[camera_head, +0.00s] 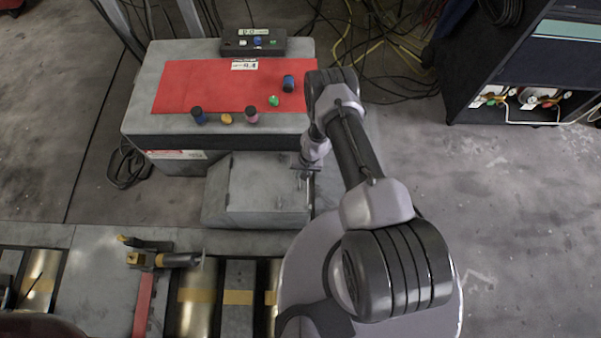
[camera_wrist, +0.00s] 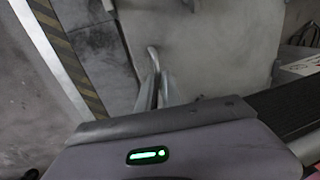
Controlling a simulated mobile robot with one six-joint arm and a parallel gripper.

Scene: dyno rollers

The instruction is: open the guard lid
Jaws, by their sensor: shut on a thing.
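The guard lid (camera_head: 262,188) is a pale grey panel on the low grey housing between the red-topped cabinet and the rollers. It looks lowered, though a small gap would be hard to see. My gripper (camera_head: 307,170) is at the lid's right side, shut on what looks like its slim handle. In the wrist view, my gripper's narrow fingers (camera_wrist: 154,82) meet the handle beside the pale lid surface (camera_wrist: 205,45). The exact grip is small and partly hidden by my gripper body.
The cabinet's red mat (camera_head: 215,88) holds several small coloured knobs, with a control box (camera_head: 254,43) behind. Metal rollers (camera_head: 196,298) and a yellow-and-black tool (camera_head: 165,259) lie in front. A dark rack (camera_head: 510,75) stands at right. Cables cover the back floor; the right floor is clear.

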